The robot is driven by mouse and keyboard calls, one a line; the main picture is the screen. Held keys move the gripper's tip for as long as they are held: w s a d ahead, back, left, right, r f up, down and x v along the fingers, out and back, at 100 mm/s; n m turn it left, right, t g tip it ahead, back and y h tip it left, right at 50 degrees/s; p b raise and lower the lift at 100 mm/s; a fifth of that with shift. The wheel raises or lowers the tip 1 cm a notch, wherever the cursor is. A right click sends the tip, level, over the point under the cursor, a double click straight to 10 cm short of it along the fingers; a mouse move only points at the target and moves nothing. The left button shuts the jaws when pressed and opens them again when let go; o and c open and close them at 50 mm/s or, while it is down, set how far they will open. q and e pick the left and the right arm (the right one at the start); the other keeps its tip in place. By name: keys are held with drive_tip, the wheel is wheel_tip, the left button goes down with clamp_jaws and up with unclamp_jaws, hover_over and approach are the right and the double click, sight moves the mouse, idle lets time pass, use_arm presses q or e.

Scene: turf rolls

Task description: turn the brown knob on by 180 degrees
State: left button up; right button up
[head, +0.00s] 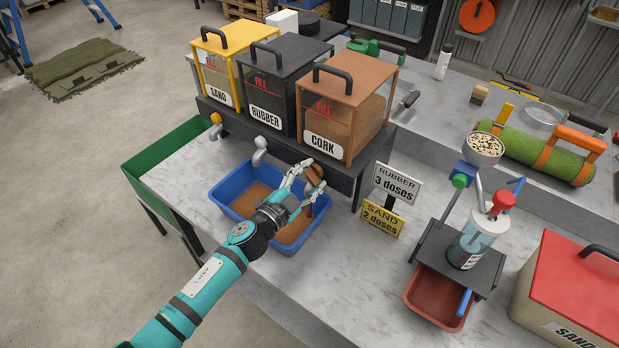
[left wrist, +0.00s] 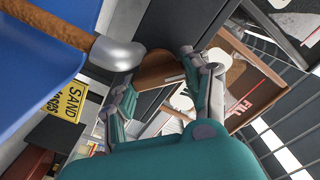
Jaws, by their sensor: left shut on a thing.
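The brown knob (head: 316,174) is a disc on the front of the black stand, below the CORK box (head: 338,115). My left gripper (head: 303,176) is shut on the knob, with a finger on each side of it. In the left wrist view the knob (left wrist: 158,70) shows between the fingertips, partly hidden by them. Beside it a grey spout (left wrist: 118,54) has a brown, grainy column (left wrist: 50,22) at its mouth, over the blue tray (left wrist: 30,80). In the head view the blue tray (head: 233,179) holds brown material. My right gripper is not in view.
Yellow SAND (head: 218,85) and black RUBBER (head: 270,85) boxes stand left of CORK, with a yellow knob (head: 216,118) and a grey knob (head: 261,142) below. Dose signs (head: 394,185) stand right of my gripper. A pump dispenser (head: 470,240) stands farther right.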

use_arm(q)
drive_tip(key=o, duration=1.2)
drive_tip(key=v, duration=1.2)
